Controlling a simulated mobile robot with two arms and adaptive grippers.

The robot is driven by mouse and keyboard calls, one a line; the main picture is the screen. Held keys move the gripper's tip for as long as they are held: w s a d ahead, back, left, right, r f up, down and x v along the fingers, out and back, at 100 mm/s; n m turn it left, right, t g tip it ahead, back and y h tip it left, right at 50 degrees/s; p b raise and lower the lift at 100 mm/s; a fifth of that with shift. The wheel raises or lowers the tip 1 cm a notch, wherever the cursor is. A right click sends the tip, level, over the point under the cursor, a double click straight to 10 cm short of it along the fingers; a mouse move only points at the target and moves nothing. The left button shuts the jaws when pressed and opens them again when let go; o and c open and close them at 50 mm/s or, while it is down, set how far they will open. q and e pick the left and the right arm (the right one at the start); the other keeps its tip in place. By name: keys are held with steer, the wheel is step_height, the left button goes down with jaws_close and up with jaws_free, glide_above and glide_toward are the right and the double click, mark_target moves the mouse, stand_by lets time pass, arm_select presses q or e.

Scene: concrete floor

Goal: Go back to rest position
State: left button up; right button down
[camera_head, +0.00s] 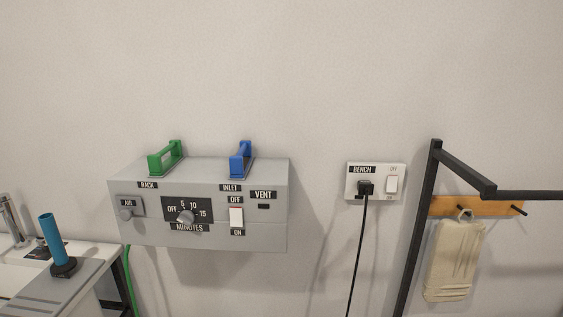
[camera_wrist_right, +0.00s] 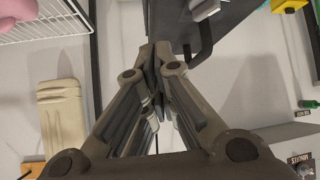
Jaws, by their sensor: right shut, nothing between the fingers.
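My right gripper (camera_wrist_right: 155,55) shows in the right wrist view, its two fingers pointing up the picture. Its fingertips meet, and nothing is held between them. Behind the fingertips is a dark panel (camera_wrist_right: 205,35) with a black bar at its lower edge; I cannot tell how far apart they are. Neither gripper shows in the head view. My left gripper is in no view.
A grey control box (camera_head: 270,200) with green (camera_head: 165,157) and blue (camera_head: 240,159) handles is on the wall. A bench socket (camera_head: 376,180) holds a black plug.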

steer(key=s+f+g+h, duration=0.1)
steer(key=s+f+g, duration=0.15)
steer(key=s, duration=0.55)
steer(key=s+f+g, duration=0.1)
steer(key=s+g, duration=0.3)
steer(key=s, duration=0.3)
step_height(320, 180, down, 26)
steer(key=s+g, duration=0.1)
steer(key=s+d+f+g, duration=0.1)
steer(key=s+d+f, duration=0.2)
steer(key=s+f, duration=1.3)
steer(key=shift+s+d, duration=0.2)
steer(key=shift+s, duration=0.35)
